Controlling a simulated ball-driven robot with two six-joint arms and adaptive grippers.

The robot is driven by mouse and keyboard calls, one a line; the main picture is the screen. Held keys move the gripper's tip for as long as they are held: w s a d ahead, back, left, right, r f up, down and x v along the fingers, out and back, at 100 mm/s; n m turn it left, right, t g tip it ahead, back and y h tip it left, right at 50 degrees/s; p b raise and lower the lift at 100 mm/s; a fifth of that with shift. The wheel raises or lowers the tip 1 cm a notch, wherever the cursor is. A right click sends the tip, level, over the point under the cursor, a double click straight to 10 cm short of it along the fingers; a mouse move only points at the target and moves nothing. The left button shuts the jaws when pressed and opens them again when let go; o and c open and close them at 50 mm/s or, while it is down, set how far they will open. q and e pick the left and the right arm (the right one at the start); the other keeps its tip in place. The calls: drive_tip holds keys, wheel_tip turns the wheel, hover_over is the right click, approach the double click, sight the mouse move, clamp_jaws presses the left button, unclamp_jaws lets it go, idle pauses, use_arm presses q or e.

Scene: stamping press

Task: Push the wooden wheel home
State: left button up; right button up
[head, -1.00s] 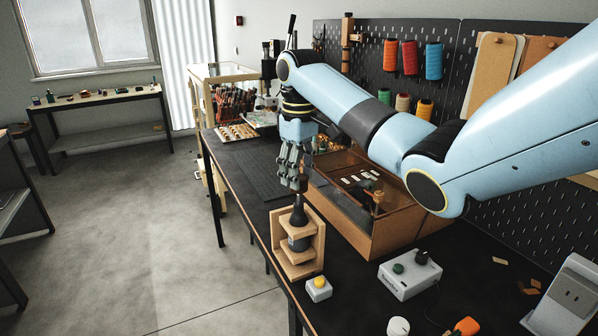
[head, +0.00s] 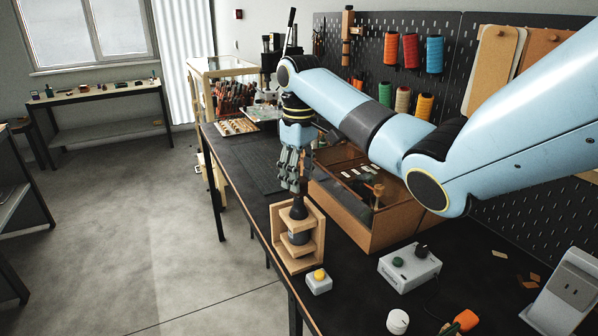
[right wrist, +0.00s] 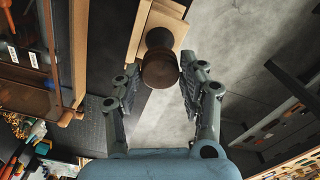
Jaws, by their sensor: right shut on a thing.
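A pale wooden stand (head: 311,225) is at the front-left edge of the black bench. It holds a dark grey upright stamp body (head: 299,239) with a dark brown knob (head: 299,209) on top. My right gripper (head: 296,190) points down over the stand and is shut on the knob. In the right wrist view the round brown knob (right wrist: 160,67) is between the fingertips of the gripper (right wrist: 160,82), with the pale stand (right wrist: 152,20) beyond it. I cannot surely pick out a wooden wheel; the inside of the stand is partly hidden. My left gripper is out of view.
A yellow-button box (head: 319,281) stands right beside the stand. A dark mat (head: 252,168) lies behind. Open floor lies left of the bench edge.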

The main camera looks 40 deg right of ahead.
drive_tip(key=shift+f, duration=0.6)
drive_tip(key=shift+f, duration=0.1)
drive_tip(key=o, duration=1.2)
drive_tip(key=shift+o, duration=0.2)
wheel_tip(320, 180, up, 8)
drive_tip(key=shift+f, duration=0.25)
